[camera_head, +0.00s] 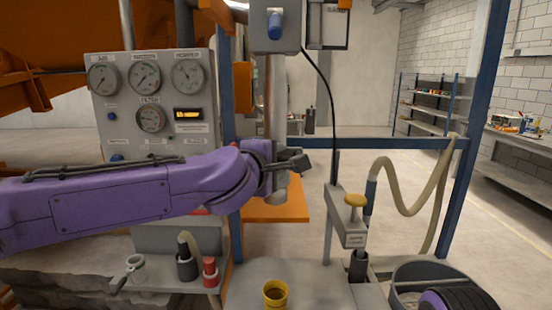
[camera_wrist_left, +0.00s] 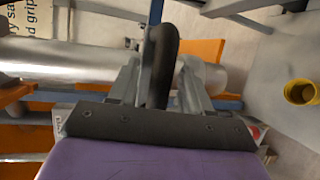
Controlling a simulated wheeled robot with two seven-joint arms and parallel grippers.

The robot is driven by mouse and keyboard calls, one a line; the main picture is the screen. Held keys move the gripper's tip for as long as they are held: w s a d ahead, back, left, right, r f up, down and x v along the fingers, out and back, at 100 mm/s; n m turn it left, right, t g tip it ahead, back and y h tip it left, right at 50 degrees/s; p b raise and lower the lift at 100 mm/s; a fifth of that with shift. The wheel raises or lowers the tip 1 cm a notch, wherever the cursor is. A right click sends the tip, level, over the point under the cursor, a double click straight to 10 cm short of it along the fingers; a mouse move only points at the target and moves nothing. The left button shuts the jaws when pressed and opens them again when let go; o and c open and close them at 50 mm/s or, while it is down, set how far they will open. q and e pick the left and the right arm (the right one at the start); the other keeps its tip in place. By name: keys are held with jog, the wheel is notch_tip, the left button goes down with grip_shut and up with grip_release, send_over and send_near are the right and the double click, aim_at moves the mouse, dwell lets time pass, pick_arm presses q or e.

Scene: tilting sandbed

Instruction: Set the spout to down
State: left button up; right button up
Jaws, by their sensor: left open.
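A grey vertical pipe, apparently the spout (camera_head: 274,110), hangs beside the gauge panel, with its open lower end just below my left gripper (camera_head: 296,163). In the left wrist view the grey pipe (camera_wrist_left: 80,62) runs across behind the fingers. A black rounded handle (camera_wrist_left: 162,55) stands between the two fingers of my left gripper (camera_wrist_left: 157,80), which is open around it. I cannot tell whether the fingers touch it. My gripper hides part of the pipe in the head view.
A gauge panel (camera_head: 152,100) stands behind my left arm. A yellow cup (camera_head: 275,294) sits on the bench below, also in the left wrist view (camera_wrist_left: 301,92). Blue frame posts (camera_head: 487,80) border the space.

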pick_arm(q)
grip_shut()
notch_tip(320, 180, down, 21)
jog(key=b, duration=1.5)
grip_release()
jog(key=shift+s, duration=0.1)
jog(key=b+v, duration=0.1)
jog(key=v, duration=0.9)
jog(key=shift+s, duration=0.2)
